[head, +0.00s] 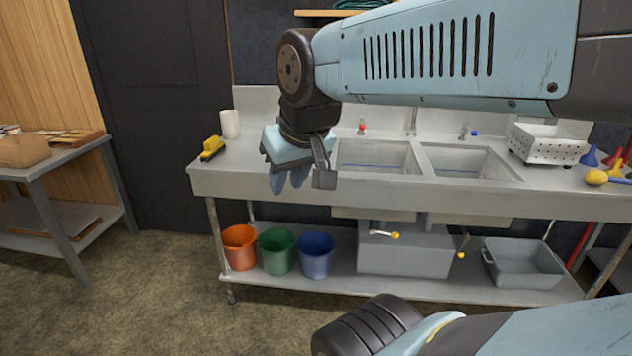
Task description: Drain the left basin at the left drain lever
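The left basin (375,157) is a steel sink bowl set in the counter, with a faint blue line across its inside. The left drain lever (383,234) is under it, a thin metal arm lying nearly level with a yellow knob at its right end. My gripper (288,184) hangs in front of the counter's front edge, left of the left basin and up and left of the lever, apart from it. Its fingers point down and nothing is visible between them. How far apart the fingers are is unclear from this angle.
The right basin (468,163) has its own lever (462,247), angled downward. Orange (240,248), green (277,252) and blue (316,255) buckets, a grey box (405,258) and a grey tub (523,264) stand on the lower shelf. My arm crosses the upper view.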

